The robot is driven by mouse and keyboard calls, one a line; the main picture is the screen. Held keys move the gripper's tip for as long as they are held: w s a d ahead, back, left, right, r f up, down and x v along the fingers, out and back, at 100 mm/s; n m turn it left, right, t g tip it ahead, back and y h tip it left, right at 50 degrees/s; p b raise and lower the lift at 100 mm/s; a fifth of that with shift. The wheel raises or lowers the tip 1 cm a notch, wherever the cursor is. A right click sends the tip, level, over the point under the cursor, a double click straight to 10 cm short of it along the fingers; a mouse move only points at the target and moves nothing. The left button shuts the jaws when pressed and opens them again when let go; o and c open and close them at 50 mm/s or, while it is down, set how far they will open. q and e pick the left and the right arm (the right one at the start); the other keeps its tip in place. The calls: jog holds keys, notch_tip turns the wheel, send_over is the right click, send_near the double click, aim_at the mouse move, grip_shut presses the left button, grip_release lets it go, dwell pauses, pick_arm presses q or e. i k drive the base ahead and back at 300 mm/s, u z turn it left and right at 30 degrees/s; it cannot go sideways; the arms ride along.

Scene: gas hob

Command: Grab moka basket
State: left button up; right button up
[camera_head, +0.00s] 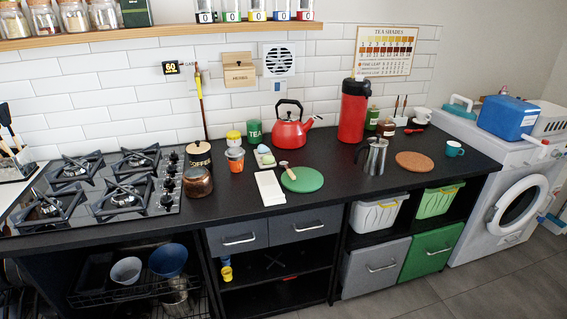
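I cannot clearly pick out a separate moka basket. A silver metal pot with a dark handle (374,156) stands upright on the right part of the black counter and may be the moka pot. A small orange and silver item (235,159) stands near the hob; it is too small to tell what it is. Neither of my grippers is in view.
The gas hob (120,185) is on the left. A red kettle (290,130), a brown jar (198,182), a green round board (302,180), a cork mat (415,161) and a red bottle (353,110) stand or lie on the counter. The front right counter is clear.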

aim_at(236, 159)
jog(key=z, duration=1.3)
jog(key=i, duration=0.2)
jog(key=u, duration=1.35)
jog(key=i, duration=1)
jog(key=u, duration=1.05)
